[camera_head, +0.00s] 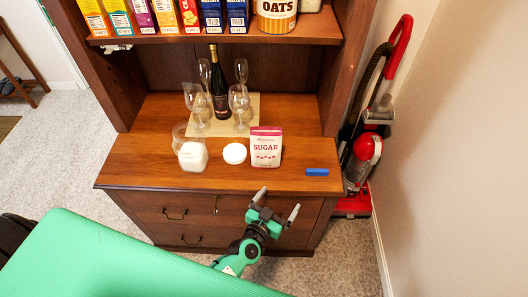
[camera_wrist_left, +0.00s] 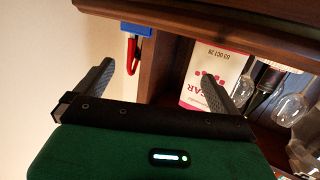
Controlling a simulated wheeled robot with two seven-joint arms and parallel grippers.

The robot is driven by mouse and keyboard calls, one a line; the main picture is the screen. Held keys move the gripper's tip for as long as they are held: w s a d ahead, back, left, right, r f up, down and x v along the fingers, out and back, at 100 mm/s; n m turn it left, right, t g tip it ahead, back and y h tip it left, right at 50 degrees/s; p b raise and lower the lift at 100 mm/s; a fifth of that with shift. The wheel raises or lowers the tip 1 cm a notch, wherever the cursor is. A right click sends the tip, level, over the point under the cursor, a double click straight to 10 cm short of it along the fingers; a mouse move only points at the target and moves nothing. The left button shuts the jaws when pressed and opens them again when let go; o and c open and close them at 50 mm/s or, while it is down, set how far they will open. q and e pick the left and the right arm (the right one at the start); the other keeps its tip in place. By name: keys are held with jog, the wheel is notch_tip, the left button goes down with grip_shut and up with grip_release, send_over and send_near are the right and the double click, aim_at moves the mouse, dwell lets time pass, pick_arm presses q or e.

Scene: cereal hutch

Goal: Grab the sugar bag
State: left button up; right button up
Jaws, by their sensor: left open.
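The sugar bag (camera_head: 266,148), a white and pink packet marked SUGAR, stands upright on the wooden hutch counter, right of centre. In the left wrist view, the sugar bag (camera_wrist_left: 205,80) appears upside down beyond the right-hand finger, which covers part of it. My left gripper (camera_head: 279,199) is in front of the counter's front edge, nearer to me than the bag and slightly to its right. Its two fingers are spread with nothing between them, as the left wrist view also shows (camera_wrist_left: 158,76). My right gripper is in neither view.
Left of the bag are a round white lid (camera_head: 235,154) and a glass jar of white contents (camera_head: 192,157). A blue block (camera_head: 317,172) lies to its right. Glasses and a dark bottle (camera_head: 220,88) stand behind on a board. A shelf (camera_head: 215,38) overhangs; a red vacuum (camera_head: 365,155) stands right.

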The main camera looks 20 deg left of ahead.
pick_arm(q)
notch_tip(320, 180, up, 4)
jog(key=w+a+n+t+y, duration=0.1)
jog(key=w+n+t+y, duration=0.1)
jog(key=w+y, duration=0.1)
jog(key=n+y+p, duration=0.1)
jog(key=n+y, duration=0.3)
jog(key=y, duration=0.2)
send_near(266, 141)
jog(key=shift+g, duration=0.5)
jog(key=p+x, duration=0.1)
jog(key=x, duration=1)
jog(key=shift+w+r+p, duration=0.1)
jog(key=shift+r+p, duration=0.1)
jog(key=shift+p, duration=0.2)
jog(key=c, duration=1.5)
jog(key=shift+o, duration=0.2)
jog(key=shift+r, duration=0.2)
